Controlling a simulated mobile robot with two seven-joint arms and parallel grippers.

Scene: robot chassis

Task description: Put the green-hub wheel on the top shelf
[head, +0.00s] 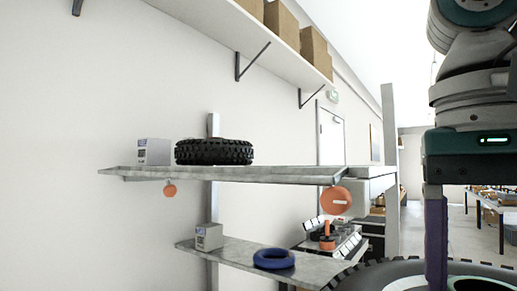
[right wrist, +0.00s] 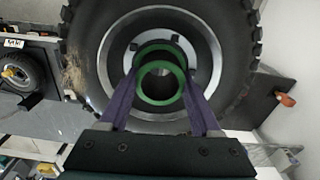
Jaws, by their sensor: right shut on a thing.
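The green-hub wheel (right wrist: 90,50), a large black tyre with a pale rim and a green hub ring, fills most of the right wrist view. My right gripper (right wrist: 163,88) is shut on it, its purple fingers at either side of the green hub. In the head view the wheel (head: 385,277) shows only in part at the bottom right, under my right gripper (head: 437,262); its lower part is out of frame. The top shelf (head: 285,174) is a grey metal board, left of and above the held wheel. My left gripper is not in view.
On the top shelf, a black tyre (head: 214,152) lies beside a grey box (head: 153,151); its right half is bare. The lower shelf (head: 240,255) holds a blue ring (head: 273,258) and a small box (head: 209,236). A white wall shelf (head: 225,20) with cartons hangs above.

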